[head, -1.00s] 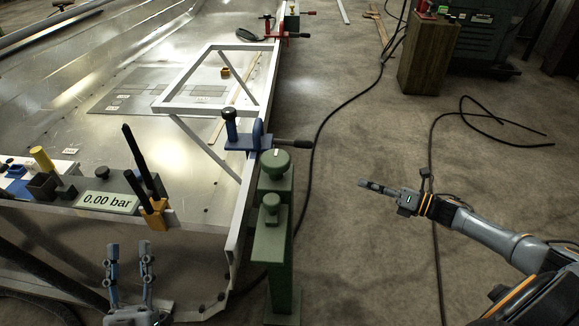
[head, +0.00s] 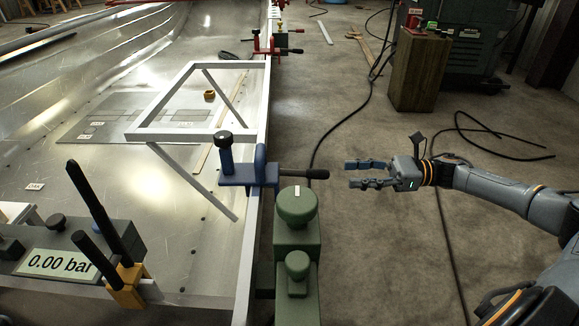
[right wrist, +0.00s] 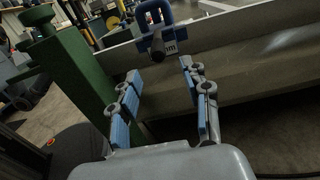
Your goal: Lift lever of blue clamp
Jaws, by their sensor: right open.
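The blue clamp (head: 245,170) sits on the hull's edge rail, with a dark upright knob at its left. Its black-ended lever (head: 318,174) sticks out level to the right, over the floor side. My right gripper (head: 352,174) is open and empty, a little right of the lever's tip, fingers pointing left at it. In the right wrist view the blue clamp (right wrist: 152,14) shows at the top, with the lever's dark round end (right wrist: 157,52) ahead of and between the open fingers (right wrist: 158,85). My left gripper is out of the head view.
A green post with round knobs (head: 297,225) stands just in front of the clamp. An orange clamp (head: 124,285) and a gauge reading 0.00 bar (head: 60,262) are at lower left. A red clamp (head: 270,45) sits farther along the rail. Cables lie on the floor.

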